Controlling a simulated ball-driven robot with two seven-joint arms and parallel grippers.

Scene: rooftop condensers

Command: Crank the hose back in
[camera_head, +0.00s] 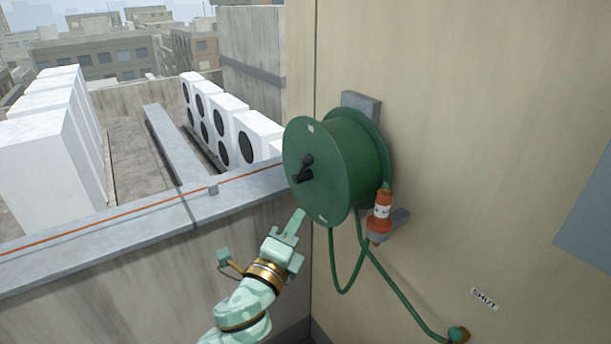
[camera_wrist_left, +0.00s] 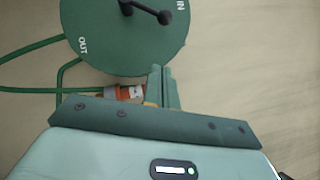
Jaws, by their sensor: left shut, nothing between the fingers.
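The green hose reel (camera_head: 322,185) is mounted on the beige wall, and its round face also shows in the left wrist view (camera_wrist_left: 110,48). A black crank handle (camera_head: 304,170) sticks out from the middle of that face; in the left wrist view the crank (camera_wrist_left: 148,12) is at the top edge. The green hose (camera_head: 333,262) hangs in a loop below the reel. An orange and white nozzle (camera_head: 380,212) sits at the reel's lower right. My left gripper (camera_head: 297,222) is shut and empty, below the crank and apart from it. My right gripper is not in view.
A pipe fitting (camera_head: 457,334) is low on the wall, near a "SHUT" label (camera_head: 484,299). A parapet ledge (camera_head: 150,218) with an orange cable runs along the left. White condenser units (camera_head: 225,125) stand beyond it.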

